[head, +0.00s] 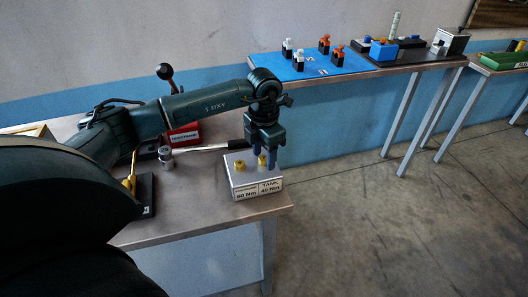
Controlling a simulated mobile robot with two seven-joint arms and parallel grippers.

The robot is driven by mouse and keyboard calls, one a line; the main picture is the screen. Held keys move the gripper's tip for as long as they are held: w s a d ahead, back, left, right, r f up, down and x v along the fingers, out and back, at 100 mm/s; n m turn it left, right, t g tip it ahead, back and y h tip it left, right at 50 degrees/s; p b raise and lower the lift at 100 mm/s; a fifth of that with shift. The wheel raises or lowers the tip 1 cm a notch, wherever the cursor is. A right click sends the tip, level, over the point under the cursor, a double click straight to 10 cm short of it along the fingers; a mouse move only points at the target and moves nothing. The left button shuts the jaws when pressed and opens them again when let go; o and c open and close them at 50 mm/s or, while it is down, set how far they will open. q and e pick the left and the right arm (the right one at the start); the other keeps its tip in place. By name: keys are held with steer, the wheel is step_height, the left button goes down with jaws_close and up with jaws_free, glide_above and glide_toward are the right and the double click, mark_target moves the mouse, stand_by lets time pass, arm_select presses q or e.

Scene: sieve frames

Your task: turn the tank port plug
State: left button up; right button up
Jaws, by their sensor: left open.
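A pale metal block (240,179) stands near the front right corner of the steel table. Its front labels read "60 Nm" on the left and "TANK 40 Nm" on the right. Two brass-yellow plugs are on its top: the left plug (240,165) and, above the TANK label, the tank port plug (262,161). My left gripper (264,156) points down over the right side of the block, open, with its fingers around or just above the tank plug. Whether they touch it I cannot tell. My right gripper is out of view.
A torque wrench (212,149) with a silver head lies behind the block, its handle passing behind my gripper. A red device (182,136) with a black-knobbed lever stands behind it. A blue mat (308,69) with several small switches lies on a farther bench. Floor to the right is clear.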

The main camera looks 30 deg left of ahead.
arm_select(q)
steer(key=shift+c, duration=0.5)
steer(key=c, duration=0.9)
